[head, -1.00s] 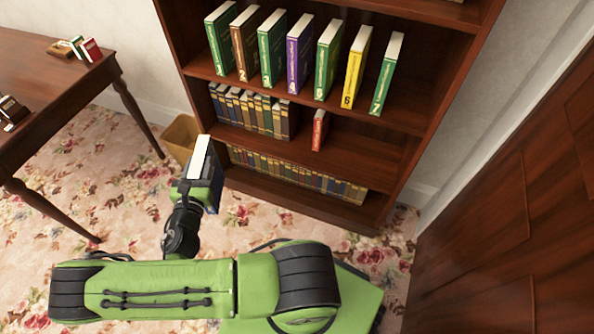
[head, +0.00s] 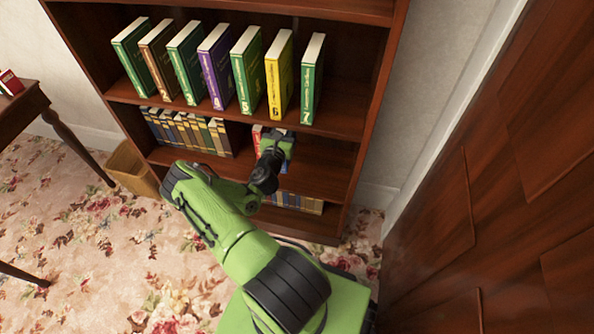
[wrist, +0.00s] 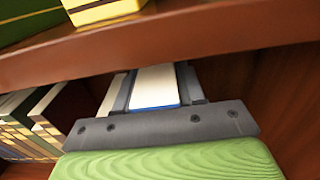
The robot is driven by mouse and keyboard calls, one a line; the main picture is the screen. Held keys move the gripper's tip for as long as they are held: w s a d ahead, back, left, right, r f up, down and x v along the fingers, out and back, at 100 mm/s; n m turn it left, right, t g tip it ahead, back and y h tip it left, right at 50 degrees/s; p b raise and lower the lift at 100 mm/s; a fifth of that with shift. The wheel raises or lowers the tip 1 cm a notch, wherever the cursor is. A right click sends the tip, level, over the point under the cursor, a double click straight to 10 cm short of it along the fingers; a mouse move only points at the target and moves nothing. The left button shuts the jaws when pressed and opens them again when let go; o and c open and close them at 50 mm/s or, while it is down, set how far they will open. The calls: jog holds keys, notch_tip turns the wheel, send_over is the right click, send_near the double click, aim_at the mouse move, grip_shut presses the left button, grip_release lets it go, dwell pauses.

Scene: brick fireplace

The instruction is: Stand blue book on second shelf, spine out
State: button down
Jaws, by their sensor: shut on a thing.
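My gripper (head: 277,143) reaches into the right part of the second shelf (head: 325,175) of the bookcase. In the wrist view my gripper (wrist: 155,90) is shut on the blue book (wrist: 157,88). The book's pale page edge with a thin blue border shows between the jaws, under the board of the shelf above. In the head view my gripper and arm hide nearly all of the book. I cannot tell whether its bottom touches the shelf or which way its spine faces.
A red book (head: 257,135) stands just left of my gripper. A row of dark and tan books (head: 190,132) fills the shelf's left part. Numbered books (head: 245,70) stand on the shelf above. Right of my gripper the shelf is bare up to the bookcase side.

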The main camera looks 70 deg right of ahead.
jog(key=f+b, duration=0.2)
jog(key=f, duration=0.3)
jog(key=f+b, duration=0.2)
jog(key=f, duration=0.3)
jog(key=shift+s+d, duration=0.15)
jog(key=shift+d, duration=0.05)
jog(key=shift+r, duration=0.1)
jog(key=c, duration=0.7)
grip_release()
jog(key=shift+f, duration=0.2)
